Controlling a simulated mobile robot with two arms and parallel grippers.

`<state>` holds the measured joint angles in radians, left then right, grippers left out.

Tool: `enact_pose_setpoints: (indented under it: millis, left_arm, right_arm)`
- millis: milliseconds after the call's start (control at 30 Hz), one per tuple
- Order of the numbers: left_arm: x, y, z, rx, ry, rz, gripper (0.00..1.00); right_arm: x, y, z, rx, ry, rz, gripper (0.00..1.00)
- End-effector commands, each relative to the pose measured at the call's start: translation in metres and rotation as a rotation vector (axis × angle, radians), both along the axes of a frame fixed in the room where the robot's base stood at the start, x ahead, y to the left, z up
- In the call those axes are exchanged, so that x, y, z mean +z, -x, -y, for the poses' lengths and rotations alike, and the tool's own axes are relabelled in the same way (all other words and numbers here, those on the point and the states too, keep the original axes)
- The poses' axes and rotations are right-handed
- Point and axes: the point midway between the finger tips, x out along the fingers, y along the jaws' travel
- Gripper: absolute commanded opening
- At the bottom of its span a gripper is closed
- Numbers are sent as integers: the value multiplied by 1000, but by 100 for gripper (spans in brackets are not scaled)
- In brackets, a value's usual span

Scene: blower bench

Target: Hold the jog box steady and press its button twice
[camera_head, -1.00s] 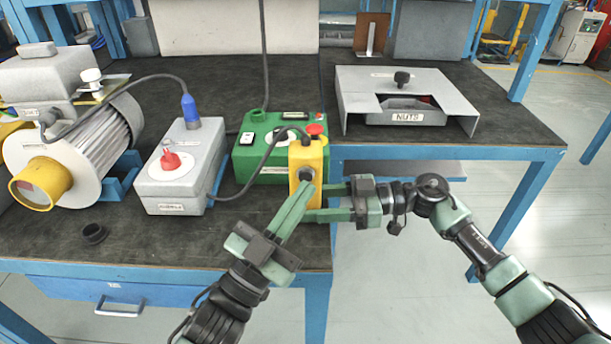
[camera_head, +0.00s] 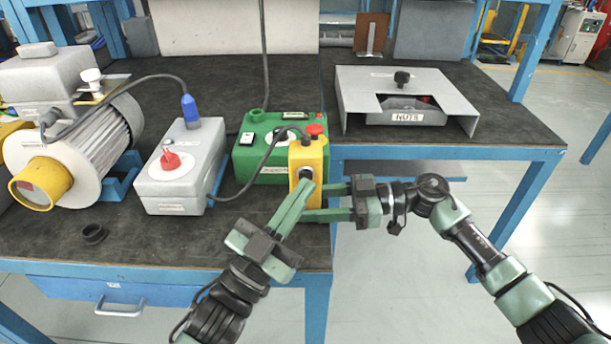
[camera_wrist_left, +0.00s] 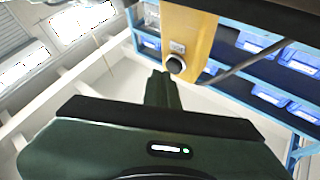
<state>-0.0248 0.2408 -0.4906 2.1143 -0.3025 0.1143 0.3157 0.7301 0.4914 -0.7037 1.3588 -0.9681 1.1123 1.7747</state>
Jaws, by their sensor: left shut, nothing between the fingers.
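The yellow jog box (camera_head: 310,156) stands upright at the bench's front edge, with a dark round button (camera_head: 306,173) on its near face. It also shows in the left wrist view (camera_wrist_left: 190,30), where the button (camera_wrist_left: 175,64) has a pale ring. My left gripper (camera_head: 307,186) is shut and empty. Its fingertips are just in front of and below the button; I cannot tell whether they touch it. My right gripper (camera_head: 318,202) comes from the right with one finger passing behind the box and one in front, so it grips the box. The box's lower part is partly hidden.

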Motion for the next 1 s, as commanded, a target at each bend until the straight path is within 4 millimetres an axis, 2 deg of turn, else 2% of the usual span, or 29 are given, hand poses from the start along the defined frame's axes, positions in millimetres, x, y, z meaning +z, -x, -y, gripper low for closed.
enact_pose_setpoints:
  millis: [1000]
  left_arm:
    - [1, -9, 0, 2, -1, 2, 0]
  right_arm:
    - [0, 0, 0, 1, -1, 0, 25]
